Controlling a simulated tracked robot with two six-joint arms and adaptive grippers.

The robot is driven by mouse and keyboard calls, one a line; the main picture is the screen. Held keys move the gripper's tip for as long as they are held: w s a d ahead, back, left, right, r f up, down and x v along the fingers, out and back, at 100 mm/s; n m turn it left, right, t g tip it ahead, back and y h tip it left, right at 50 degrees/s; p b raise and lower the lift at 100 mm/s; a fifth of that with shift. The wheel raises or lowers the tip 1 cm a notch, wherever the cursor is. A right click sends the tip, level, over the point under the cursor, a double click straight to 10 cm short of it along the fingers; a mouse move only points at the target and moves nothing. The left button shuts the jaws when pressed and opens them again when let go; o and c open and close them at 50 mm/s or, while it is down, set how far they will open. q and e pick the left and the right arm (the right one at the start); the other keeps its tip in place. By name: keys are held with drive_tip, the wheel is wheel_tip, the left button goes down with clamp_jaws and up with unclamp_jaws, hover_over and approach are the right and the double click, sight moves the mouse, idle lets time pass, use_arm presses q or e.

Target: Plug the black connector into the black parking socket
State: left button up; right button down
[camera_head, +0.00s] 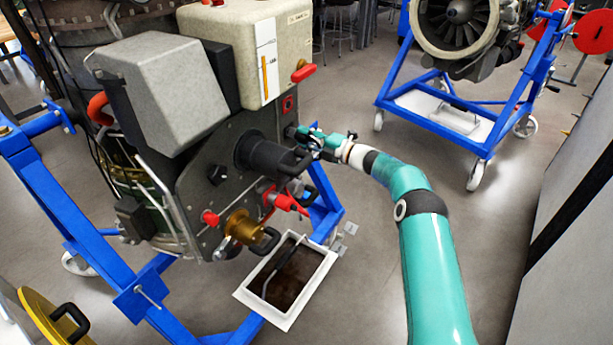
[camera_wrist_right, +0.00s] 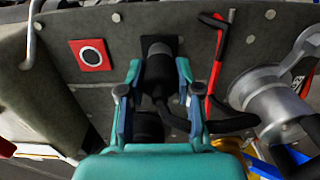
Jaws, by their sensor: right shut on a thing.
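My right gripper (camera_head: 318,143) reaches in from the right to the dark panel of the engine on the left stand. In the right wrist view its fingers (camera_wrist_right: 160,92) are closed around the sides of the black connector (camera_wrist_right: 157,68). The connector points at the panel, and its front end overlaps a black square plate (camera_wrist_right: 174,44), which looks like the black parking socket. I cannot tell how deep the connector sits in it. In the head view the connector is small and mostly hidden by the gripper. My left gripper is not in view.
A red square fitting (camera_wrist_right: 92,56) is left of the plate. A red rod (camera_wrist_right: 217,62) and a silver flanged part (camera_wrist_right: 258,92) are close on the right. A white drip tray (camera_head: 318,278) lies below the engine. Another blue stand (camera_head: 483,147) stands behind, with open floor between.

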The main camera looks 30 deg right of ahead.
drive_tip(key=shift+w, duration=0.1)
drive_tip(key=c, duration=0.6)
unclamp_jaws()
drive_tip(key=shift+o, duration=0.2)
drive_tip(key=shift+p+v, duration=0.5)
drive_tip(key=shift+v, duration=0.75)
drive_tip(key=p+v, duration=0.1)
drive_tip(key=v, duration=0.3)
drive_tip(key=shift+s, duration=0.25)
